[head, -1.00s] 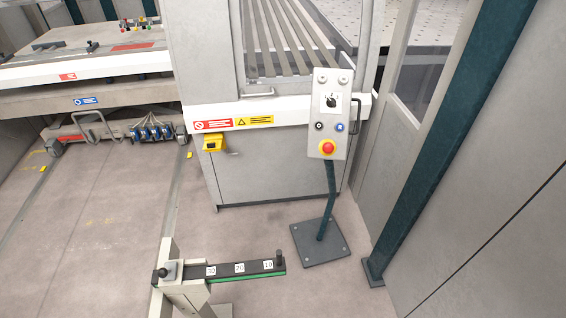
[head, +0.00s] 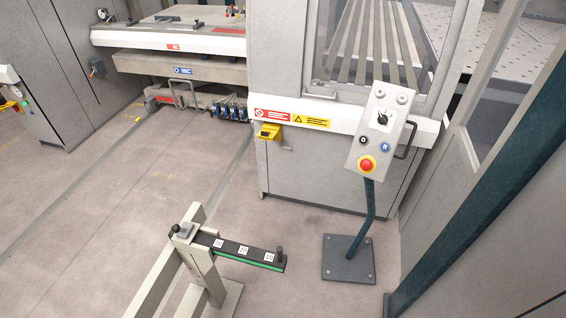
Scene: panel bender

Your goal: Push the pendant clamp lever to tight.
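The pendant (head: 375,148) is a light grey control box on a dark green post (head: 366,215) with a square floor plate (head: 347,260). It leans slightly to the right in the head view. Neither of my grippers is in view.
A stand with a black gauge bar (head: 240,251) and numbered labels stands on the floor in front. The machine body (head: 320,165) is behind the pendant. A dark green column (head: 480,190) and grey panels close off the right. Floor (head: 110,190) at left is open.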

